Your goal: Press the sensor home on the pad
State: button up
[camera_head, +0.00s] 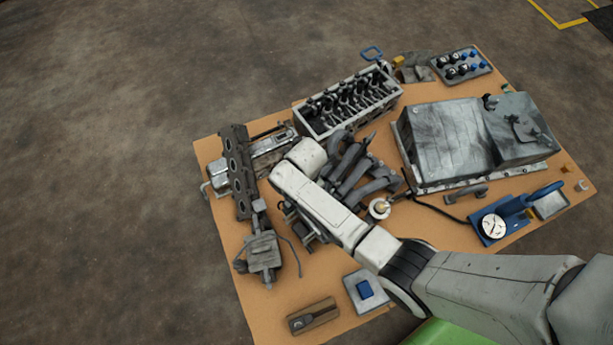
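My pale arm reaches in from the lower right across the board, and its white end section lies over the middle. My gripper cannot be made out; the arm and dark parts around it hide that spot. I cannot tell for sure which part is the sensor or the pad. A small grey plate (353,278) with a blue block (365,290) on it lies at the front edge, left of my forearm. A white round piece with a brass-coloured centre (379,207) sits just right of my arm, near a black cable (440,211).
A cylinder head (350,102), curved grey pipes (372,187), a large metal housing (445,140) and a long dark part (237,172) crowd the board (213,148). A blue stand with a dial (493,227) is at right.

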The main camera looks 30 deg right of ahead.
jog(key=shift+f, duration=0.1)
dwell(0.3)
jog(key=o, duration=1.1)
notch_tip(320, 180, up, 11)
jog(key=p, duration=0.5)
jog(key=shift+a+f, duration=0.1)
